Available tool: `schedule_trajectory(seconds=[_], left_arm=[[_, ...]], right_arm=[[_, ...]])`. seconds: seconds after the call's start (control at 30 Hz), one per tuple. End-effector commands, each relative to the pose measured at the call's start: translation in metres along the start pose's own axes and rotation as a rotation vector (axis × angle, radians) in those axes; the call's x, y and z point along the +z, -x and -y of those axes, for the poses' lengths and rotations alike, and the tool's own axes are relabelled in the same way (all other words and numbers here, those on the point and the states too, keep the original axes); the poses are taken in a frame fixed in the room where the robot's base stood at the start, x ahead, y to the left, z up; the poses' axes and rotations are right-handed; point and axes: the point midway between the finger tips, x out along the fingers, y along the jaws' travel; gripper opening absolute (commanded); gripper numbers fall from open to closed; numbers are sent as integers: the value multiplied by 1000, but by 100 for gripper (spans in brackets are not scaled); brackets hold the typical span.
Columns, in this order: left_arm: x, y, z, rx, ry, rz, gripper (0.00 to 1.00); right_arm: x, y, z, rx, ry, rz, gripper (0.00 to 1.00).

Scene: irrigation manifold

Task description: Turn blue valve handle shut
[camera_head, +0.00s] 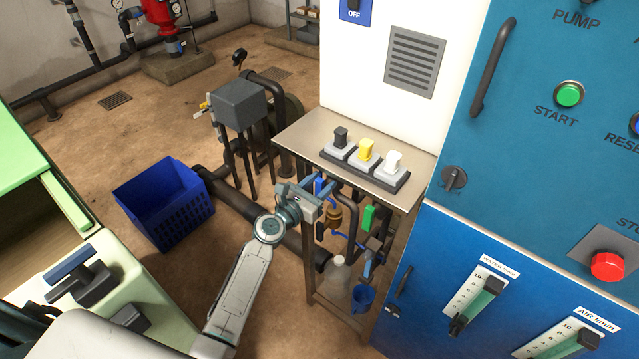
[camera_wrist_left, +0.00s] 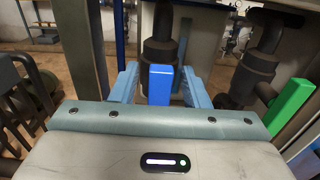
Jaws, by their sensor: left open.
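The blue valve handle (camera_wrist_left: 160,85) is an upright bright blue bar on a dark pipe fitting in the left wrist view. In the head view the blue handle (camera_head: 318,184) shows small at the manifold under the steel shelf, partly hidden by my gripper. My left gripper (camera_head: 312,197) reaches it from the left. In the left wrist view its light blue fingers (camera_wrist_left: 160,78) stand apart, one on each side of the handle, with a visible gap on the right; contact on the left is unclear. My right gripper is in neither view.
A green handle (camera_head: 369,217) is on the neighbouring pipe, right of the blue one; it also shows in the wrist view (camera_wrist_left: 291,101). The steel shelf (camera_head: 310,128) is above, its leg close by. A blue cabinet (camera_head: 430,262) bounds the right. A blue crate (camera_head: 163,203) stands on the floor.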

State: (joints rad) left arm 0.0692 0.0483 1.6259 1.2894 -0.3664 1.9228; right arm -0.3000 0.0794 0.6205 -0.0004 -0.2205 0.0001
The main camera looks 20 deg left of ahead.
Motion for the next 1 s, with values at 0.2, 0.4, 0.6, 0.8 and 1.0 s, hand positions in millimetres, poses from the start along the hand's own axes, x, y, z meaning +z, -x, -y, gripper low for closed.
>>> schedule_trajectory(seconds=[0.2,0.4,0.6,0.8,1.0], left_arm=[[0,0,0,0,0,0,26],[0,0,0,0,0,-1,0],[-1,1,0,0,-18,-1,0],[-2,1,2,0,-94,-1,0],[-4,1,6,-1,-244,-1,0]], right_arm=[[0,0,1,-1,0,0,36],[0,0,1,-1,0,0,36],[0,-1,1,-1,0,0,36],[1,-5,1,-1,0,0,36],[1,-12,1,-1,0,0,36]])
